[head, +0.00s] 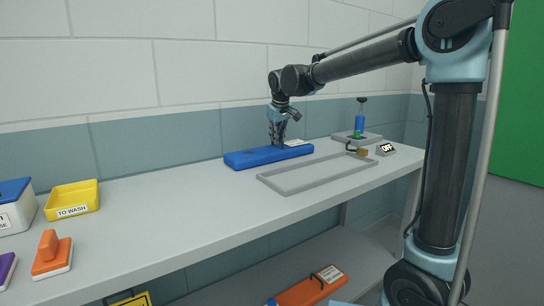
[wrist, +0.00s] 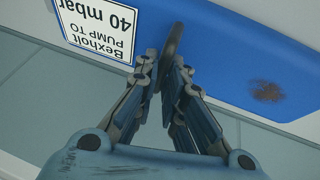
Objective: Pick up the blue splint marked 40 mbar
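The blue splint (head: 268,157) lies flat along the back of the grey bench, by the wall. In the wrist view its blue surface (wrist: 245,65) shows a dark smudge, and a white label (wrist: 97,28) reads upside down "Bexholt PUMP TO 40 mbar". A dark handle (wrist: 173,40) stands up from the splint beside the label. My gripper (head: 277,143) is directly over the splint, pointing down. In the wrist view my gripper's fingertips (wrist: 166,64) are close together on both sides of the handle. I cannot tell whether they press on it.
A grey frame (head: 262,179) lies in front of the splint. Right are a padlock (head: 362,152), an OFF sign (head: 386,149) and a blue-green pump-like item (head: 359,123). Left are a yellow TO WASH tray (head: 72,199) and an orange block (head: 52,256). An orange splint (head: 300,292) lies below.

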